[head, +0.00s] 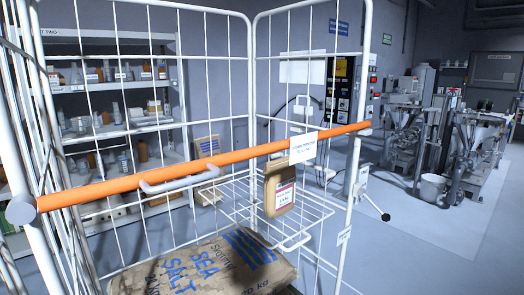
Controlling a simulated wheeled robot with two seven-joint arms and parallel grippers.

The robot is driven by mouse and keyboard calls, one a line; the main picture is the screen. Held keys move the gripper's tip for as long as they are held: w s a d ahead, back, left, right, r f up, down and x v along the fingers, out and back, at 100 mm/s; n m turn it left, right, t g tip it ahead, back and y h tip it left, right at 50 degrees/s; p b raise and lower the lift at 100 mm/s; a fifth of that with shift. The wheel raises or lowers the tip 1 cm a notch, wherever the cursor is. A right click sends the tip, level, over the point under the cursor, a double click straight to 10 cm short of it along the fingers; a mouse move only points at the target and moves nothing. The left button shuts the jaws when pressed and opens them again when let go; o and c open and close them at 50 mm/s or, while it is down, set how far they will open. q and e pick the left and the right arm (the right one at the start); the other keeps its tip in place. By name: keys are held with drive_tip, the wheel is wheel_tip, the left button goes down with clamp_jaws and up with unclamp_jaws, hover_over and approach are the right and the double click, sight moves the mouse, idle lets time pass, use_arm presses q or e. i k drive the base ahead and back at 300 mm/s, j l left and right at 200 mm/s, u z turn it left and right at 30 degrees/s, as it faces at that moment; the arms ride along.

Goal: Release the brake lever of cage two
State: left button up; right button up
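A white wire roll cage (258,75) fills the left and middle of the head view, close to me. A small white tag (310,147) on the bar is too small to read. A short lever with a black knob (385,216) sticks out at the cage's right post, angled down to the right; I cannot tell whether it is the brake lever. No cage number is readable. The cage's foot and wheels are out of view. Neither gripper is in view.
A sea salt sack (205,268) lies inside the cage, and a small brown labelled bag (279,187) sits by a wire basket (310,212). Shelves of bottles (110,75) stand behind. Machines (480,140) and a white bucket (432,188) stand right; floor (420,250) there is clear.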

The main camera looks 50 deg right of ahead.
sight(385, 217)
drive_tip(key=z, duration=1.6)
